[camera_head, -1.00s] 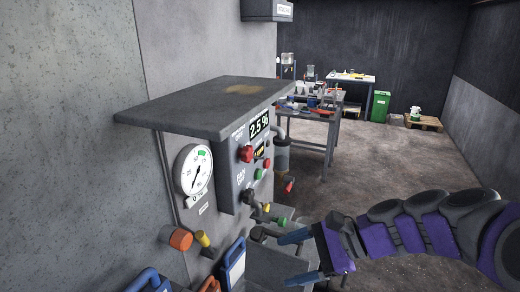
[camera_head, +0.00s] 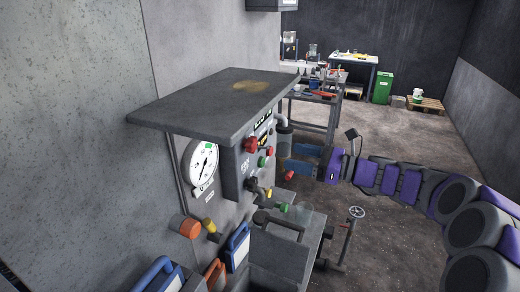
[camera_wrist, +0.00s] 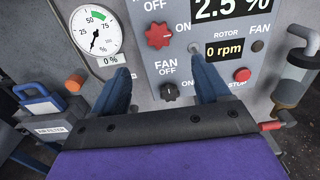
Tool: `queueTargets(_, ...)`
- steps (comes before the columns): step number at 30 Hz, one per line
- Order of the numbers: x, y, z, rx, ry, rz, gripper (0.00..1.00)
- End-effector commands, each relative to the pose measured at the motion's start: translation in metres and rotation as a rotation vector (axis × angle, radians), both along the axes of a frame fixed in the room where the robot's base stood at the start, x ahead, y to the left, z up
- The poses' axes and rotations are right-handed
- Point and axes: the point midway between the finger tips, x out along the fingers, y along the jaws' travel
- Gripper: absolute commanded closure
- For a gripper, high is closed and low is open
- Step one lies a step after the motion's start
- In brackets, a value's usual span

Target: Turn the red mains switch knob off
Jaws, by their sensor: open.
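The red knob (camera_wrist: 158,36) sits on the grey control panel (camera_wrist: 185,75), with an OFF label above it and an ON label to its right. It also shows in the head view (camera_head: 251,145), below the panel's hood. I cannot tell which label it points to. My gripper (camera_wrist: 161,73) is open and empty, its blue fingers apart, their tips below and to either side of the knob in the wrist view. In the head view my gripper (camera_head: 291,160) is right of the panel, apart from the knob.
A black fan knob (camera_wrist: 169,91) is below the red knob. A red button (camera_wrist: 242,75) and a dial gauge (camera_wrist: 94,33) flank it. The hood (camera_head: 215,98) juts out above the panel. Pipes and a valve wheel (camera_head: 356,212) stand below. Open floor lies to the right.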

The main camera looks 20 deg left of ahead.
Motion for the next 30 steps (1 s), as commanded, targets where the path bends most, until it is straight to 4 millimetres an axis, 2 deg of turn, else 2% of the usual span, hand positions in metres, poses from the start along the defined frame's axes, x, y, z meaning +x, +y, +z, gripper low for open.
queueTargets(6,0.003,0.043,-0.001,0.000,-0.002,0.003,0.24)
queueTargets(12,0.006,0.077,0.000,0.001,-0.003,0.002,0.24)
queueTargets(18,0.009,0.104,-0.001,-0.001,-0.001,-0.001,0.24)
queueTargets(23,0.009,0.112,-0.001,-0.001,0.000,0.000,0.24)
queueTargets(30,0.009,0.111,0.000,0.001,-0.001,-0.001,0.24)
